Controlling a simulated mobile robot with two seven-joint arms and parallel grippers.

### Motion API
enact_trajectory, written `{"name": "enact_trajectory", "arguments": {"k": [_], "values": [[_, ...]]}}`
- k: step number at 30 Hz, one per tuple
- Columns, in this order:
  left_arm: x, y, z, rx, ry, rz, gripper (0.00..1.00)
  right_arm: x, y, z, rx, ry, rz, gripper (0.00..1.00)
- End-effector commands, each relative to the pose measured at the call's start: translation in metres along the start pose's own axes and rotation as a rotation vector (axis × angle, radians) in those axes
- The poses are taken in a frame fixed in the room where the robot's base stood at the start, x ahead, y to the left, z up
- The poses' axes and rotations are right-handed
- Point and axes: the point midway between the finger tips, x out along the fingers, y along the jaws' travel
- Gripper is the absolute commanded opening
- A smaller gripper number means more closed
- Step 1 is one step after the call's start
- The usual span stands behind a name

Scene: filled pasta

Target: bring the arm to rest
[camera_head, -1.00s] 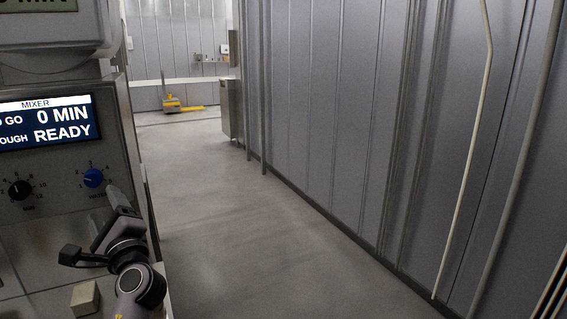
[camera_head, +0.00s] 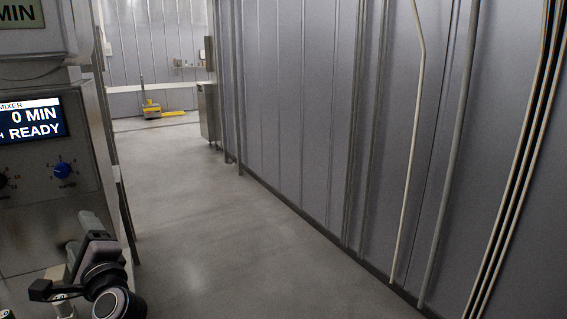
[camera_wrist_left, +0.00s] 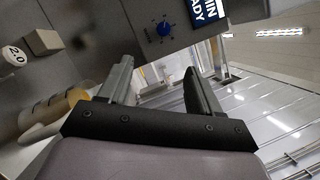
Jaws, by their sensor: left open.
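My left gripper (camera_head: 88,228) is at the lower left in the head view, in front of the mixer (camera_head: 62,205) and apart from its blue knob (camera_head: 62,171). In the left wrist view its two fingers (camera_wrist_left: 160,85) stand apart with nothing between them. The mixer panel and its blue knob (camera_wrist_left: 165,29) show beyond the fingertips. The mixer's screen (camera_head: 30,121) reads 0 MIN and READY. My right gripper is not in view.
A grey panelled wall (camera_head: 330,110) with vertical pipes runs along the right. The grey floor (camera_head: 200,210) between mixer and wall is clear. A yellow pallet truck (camera_head: 153,110) stands at the far end, and a steel cabinet (camera_head: 208,112) stands against the wall.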

Motion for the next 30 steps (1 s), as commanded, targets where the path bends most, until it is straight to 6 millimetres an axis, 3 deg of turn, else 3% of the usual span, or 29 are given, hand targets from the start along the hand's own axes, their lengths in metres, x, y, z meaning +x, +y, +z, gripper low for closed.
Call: {"name": "enact_trajectory", "arguments": {"k": [1, 8, 12, 15, 21, 27, 28, 30], "values": [[-0.011, 0.022, 0.000, -0.071, 0.027, 0.055, 0.64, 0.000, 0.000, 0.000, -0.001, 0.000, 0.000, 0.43], [-0.075, 0.115, -0.006, -0.474, 0.141, 0.393, 0.64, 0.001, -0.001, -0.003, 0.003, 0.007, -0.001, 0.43], [-0.137, 0.167, -0.009, -0.712, 0.193, 0.678, 0.64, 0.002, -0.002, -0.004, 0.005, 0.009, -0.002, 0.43], [-0.189, 0.195, -0.008, -0.848, 0.210, 0.902, 0.64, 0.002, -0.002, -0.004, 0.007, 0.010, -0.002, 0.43], [-0.284, 0.221, 0.004, -1.003, 0.195, 1.302, 0.64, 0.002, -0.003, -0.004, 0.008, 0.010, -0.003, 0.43], [-0.365, 0.224, 0.026, -1.048, 0.143, 1.641, 0.64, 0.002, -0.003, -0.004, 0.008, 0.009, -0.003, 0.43], [-0.376, 0.223, 0.030, -1.048, 0.133, 1.689, 0.64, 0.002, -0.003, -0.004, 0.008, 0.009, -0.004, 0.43], [-0.368, 0.225, 0.014, -1.092, 0.174, 1.651, 0.64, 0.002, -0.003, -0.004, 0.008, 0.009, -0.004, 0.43]]}}
